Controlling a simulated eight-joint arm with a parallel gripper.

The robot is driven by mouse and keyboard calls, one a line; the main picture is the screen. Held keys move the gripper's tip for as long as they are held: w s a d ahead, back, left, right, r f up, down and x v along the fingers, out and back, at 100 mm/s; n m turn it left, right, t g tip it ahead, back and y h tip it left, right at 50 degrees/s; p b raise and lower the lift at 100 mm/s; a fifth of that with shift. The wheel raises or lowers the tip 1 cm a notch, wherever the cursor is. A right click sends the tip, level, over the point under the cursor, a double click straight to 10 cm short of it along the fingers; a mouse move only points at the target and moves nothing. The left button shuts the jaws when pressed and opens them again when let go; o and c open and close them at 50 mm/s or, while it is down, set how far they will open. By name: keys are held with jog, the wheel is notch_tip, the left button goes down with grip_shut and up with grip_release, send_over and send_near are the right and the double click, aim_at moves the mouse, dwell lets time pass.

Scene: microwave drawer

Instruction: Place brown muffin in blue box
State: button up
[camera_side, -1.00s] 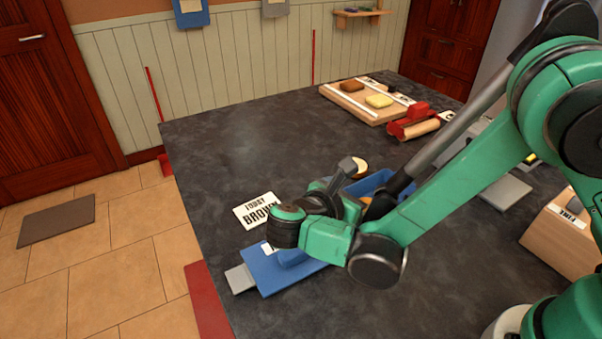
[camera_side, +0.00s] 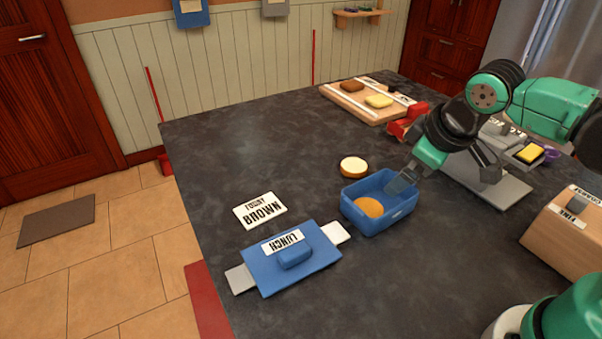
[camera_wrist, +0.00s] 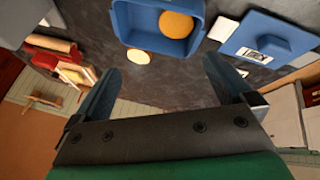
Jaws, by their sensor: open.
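The blue box (camera_side: 405,214) stands open on the dark table. An orange-brown round muffin top (camera_side: 368,207) lies inside it; both the box (camera_wrist: 122,20) and this round top (camera_wrist: 176,25) show in the wrist view. A cream-topped round piece with a dark side (camera_side: 353,167) sits on the table just behind the box; it also shows in the wrist view (camera_wrist: 138,56). My gripper (camera_side: 445,172) is open and empty, with one finger overlapping the box's right back corner in the side view. Whether it touches the box I cannot tell.
A blue lid marked LUNCH (camera_side: 318,262) with a raised handle lies in front of the box. A wooden board (camera_side: 372,113), a red holder (camera_side: 405,125) and a wooden box (camera_side: 565,240) stand around. The table's left is clear.

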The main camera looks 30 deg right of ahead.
jog(key=m, duration=0.1)
jog(key=m+t+y, duration=0.1)
jog(key=m, duration=0.1)
jog(key=s+m, duration=0.1)
jog(key=shift+d+r+t, duration=0.25)
jog(key=shift+r+t, duration=0.15)
